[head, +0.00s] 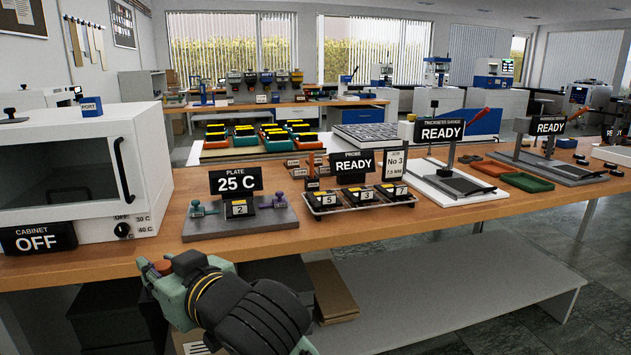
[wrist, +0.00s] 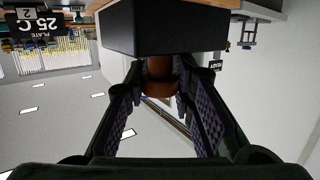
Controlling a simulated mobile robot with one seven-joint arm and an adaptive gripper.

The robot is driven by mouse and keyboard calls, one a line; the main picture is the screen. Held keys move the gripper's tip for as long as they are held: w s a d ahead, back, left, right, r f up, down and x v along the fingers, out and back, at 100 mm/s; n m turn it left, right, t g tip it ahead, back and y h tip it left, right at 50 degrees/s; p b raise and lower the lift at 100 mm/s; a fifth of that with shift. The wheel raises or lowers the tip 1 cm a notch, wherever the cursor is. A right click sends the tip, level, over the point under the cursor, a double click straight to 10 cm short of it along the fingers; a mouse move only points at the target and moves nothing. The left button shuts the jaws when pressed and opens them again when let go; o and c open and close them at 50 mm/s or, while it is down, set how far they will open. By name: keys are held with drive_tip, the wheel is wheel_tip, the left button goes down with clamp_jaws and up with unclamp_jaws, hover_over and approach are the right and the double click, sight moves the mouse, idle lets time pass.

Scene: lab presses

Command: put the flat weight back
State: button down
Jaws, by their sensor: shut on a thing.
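My gripper (head: 166,270) is in front of the bench's near edge, below the cabinet and the 25 C plate station. In the wrist view, its padded fingers (wrist: 160,92) are shut on the brown round knob of the flat weight (wrist: 165,32), a black block. That view is upside down, so the block hangs below the knob. In the head view only the reddish knob (head: 162,266) shows clearly between the green fingers; the block seems hidden by the gripper. The grey plate station (head: 270,219) carries a small block marked 2 (head: 239,209).
The white cabinet (head: 75,170), reading OFF, stands at the bench's left end. A tray (head: 322,210) holds blocks marked 5, 3 and 7. The thickness gauge (head: 470,183) is farther right. Bare wood (head: 150,256) runs along the front edge. A lower white shelf (head: 430,290) lies below.

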drive_tip(key=shift+s+r, duration=0.15)
drive_tip(key=shift+s, duration=0.2)
drive_tip(key=shift+w, duration=0.35)
drive_tip(key=w+d+f+m+t+h, duration=0.1)
drive_tip(key=w+d+f+m+h, duration=0.15)
drive_tip(key=w+f, duration=0.5)
drive_tip(key=w+d+f+m+t+h, duration=0.1)
drive_tip(key=w+d+f+t, duration=0.2)
drive_tip(key=w, duration=0.7)
drive_tip(key=w+d+f+m+h, duration=0.1)
drive_tip(key=w+d+f, duration=0.1)
drive_tip(key=f, duration=0.4)
drive_tip(key=w+d+f+m+h, duration=0.1)
drive_tip(key=w+d+f, duration=0.15)
drive_tip(key=f, duration=0.35)
drive_tip(key=s+d+f+m+h, duration=0.1)
drive_tip(key=s+d+f+h, duration=0.1)
drive_tip(key=f, duration=0.9)
drive_tip(key=s+d+f+m+t+h, duration=0.1)
drive_tip(key=s+d+f, duration=0.3)
drive_tip(key=f, duration=0.8)
drive_tip(key=s+d+f+m+h, duration=0.2)
drive_tip(key=d+f, duration=0.4)
drive_tip(key=f, duration=0.5)
drive_tip(key=shift+s+d+f+t+h, duration=0.15)
drive_tip(key=shift+s+d+t+h, duration=0.2)
drive_tip(key=shift+s+h, duration=0.5)
drive_tip(key=shift+s+m, duration=0.25)
drive_tip(key=shift+s, duration=0.05)
